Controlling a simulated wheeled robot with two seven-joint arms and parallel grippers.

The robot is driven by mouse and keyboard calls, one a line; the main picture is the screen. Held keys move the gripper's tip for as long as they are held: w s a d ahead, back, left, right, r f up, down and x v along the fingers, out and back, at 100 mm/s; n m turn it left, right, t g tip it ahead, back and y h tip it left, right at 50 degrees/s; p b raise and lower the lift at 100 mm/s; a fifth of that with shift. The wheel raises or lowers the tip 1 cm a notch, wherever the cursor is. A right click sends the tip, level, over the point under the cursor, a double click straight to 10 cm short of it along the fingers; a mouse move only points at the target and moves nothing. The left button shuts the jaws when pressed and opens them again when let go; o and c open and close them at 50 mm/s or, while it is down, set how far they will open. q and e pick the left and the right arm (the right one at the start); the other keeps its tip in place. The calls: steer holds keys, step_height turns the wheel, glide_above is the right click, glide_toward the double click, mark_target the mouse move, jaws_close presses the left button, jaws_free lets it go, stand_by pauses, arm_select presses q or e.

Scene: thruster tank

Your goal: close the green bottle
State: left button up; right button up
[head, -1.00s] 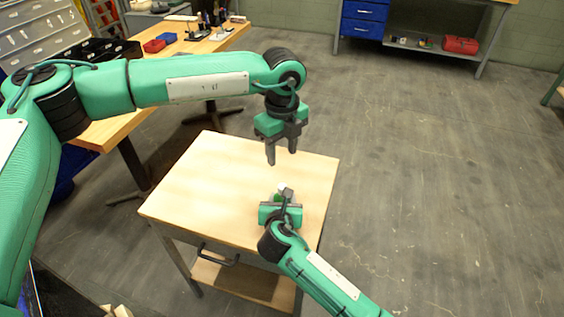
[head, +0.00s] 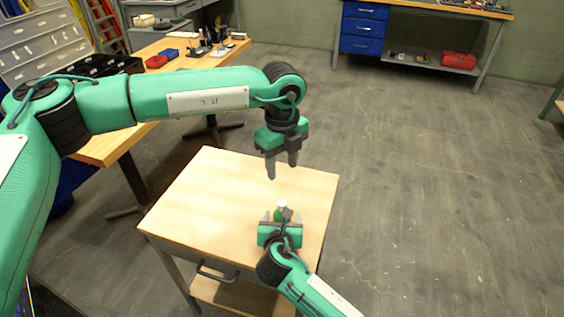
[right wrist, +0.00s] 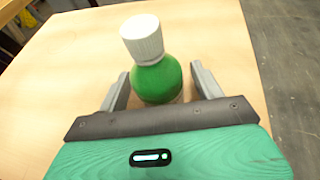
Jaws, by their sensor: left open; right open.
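The green bottle (right wrist: 157,80) stands upright on the wooden table, with a white ribbed cap (right wrist: 142,39) on its top. I cannot tell how tightly the cap sits. In the head view the cap (head: 283,205) shows above my right gripper, and the green body is mostly hidden. My right gripper (right wrist: 160,85) is open, with one finger on each side of the bottle's body and gaps visible beside it. My left gripper (head: 283,172) is open and empty, pointing down above the table, behind and above the bottle in the head view.
The small table's top (head: 200,205) is otherwise clear. A longer workbench (head: 110,145) with bins and tools stands at the left. A blue drawer unit (head: 363,28) and a red box (head: 458,60) are at the back. Open floor lies to the right.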

steer(key=p+v, duration=0.1)
steer(key=v, duration=1.1)
steer(key=shift+s, duration=0.1)
steer(key=shift+f, duration=0.1)
